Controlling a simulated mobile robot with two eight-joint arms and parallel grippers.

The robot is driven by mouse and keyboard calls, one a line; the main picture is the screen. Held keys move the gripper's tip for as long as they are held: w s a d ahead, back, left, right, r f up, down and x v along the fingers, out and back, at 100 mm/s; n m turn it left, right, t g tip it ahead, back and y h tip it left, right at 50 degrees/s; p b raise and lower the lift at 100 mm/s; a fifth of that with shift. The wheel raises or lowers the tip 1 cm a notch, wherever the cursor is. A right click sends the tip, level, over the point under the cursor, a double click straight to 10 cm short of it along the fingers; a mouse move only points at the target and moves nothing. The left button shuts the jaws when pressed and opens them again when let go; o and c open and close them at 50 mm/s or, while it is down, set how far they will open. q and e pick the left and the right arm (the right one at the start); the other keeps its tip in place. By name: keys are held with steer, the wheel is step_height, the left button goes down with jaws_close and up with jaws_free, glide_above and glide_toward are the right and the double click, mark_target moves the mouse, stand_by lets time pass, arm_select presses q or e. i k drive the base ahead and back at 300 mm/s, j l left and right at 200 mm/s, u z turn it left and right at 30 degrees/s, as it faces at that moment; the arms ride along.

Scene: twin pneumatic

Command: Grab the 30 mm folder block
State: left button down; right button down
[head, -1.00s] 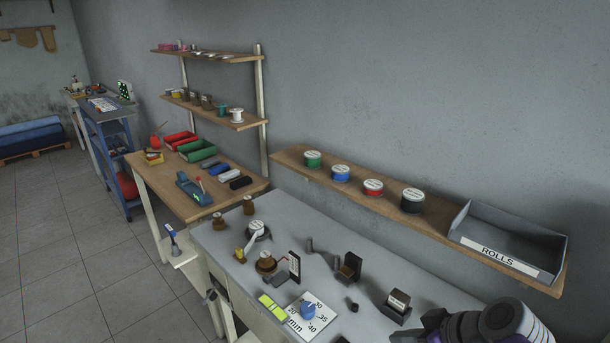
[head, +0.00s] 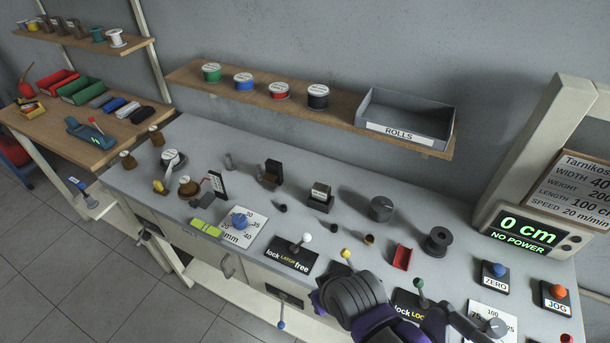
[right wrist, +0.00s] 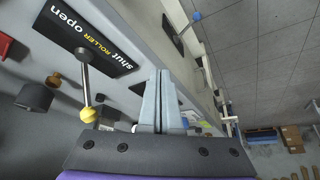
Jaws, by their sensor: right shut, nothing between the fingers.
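A dark block with a white label (head: 320,195) stands upright on the grey bench in the head view, and a brown-black block (head: 271,173) stands to its left. Their markings are too small to read, so I cannot tell which is the 30 mm folder block. My right gripper (right wrist: 162,76) is shut and empty in the right wrist view, beside the yellow-knobbed roller lever (right wrist: 87,114). In the head view my right arm covers the bench's front edge, and its fingers are hidden. My left gripper is not in view.
A white-knobbed latch lever (head: 307,238), a dial card (head: 256,231), a red channel piece (head: 402,257) and a black spool (head: 438,240) crowd the bench. The wall shelf (head: 340,122) holds several spools and the ROLLS tray (head: 447,138). Bare bench lies around the labelled block.

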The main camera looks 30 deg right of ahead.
mark_target(322, 193)
steer(key=i+j+z, duration=0.15)
steer(key=i+z, duration=0.2)
steer(key=i+j+z, duration=0.2)
steer(key=z, duration=0.15)
steer(key=i+j, duration=0.1)
steer(key=i, duration=0.05)
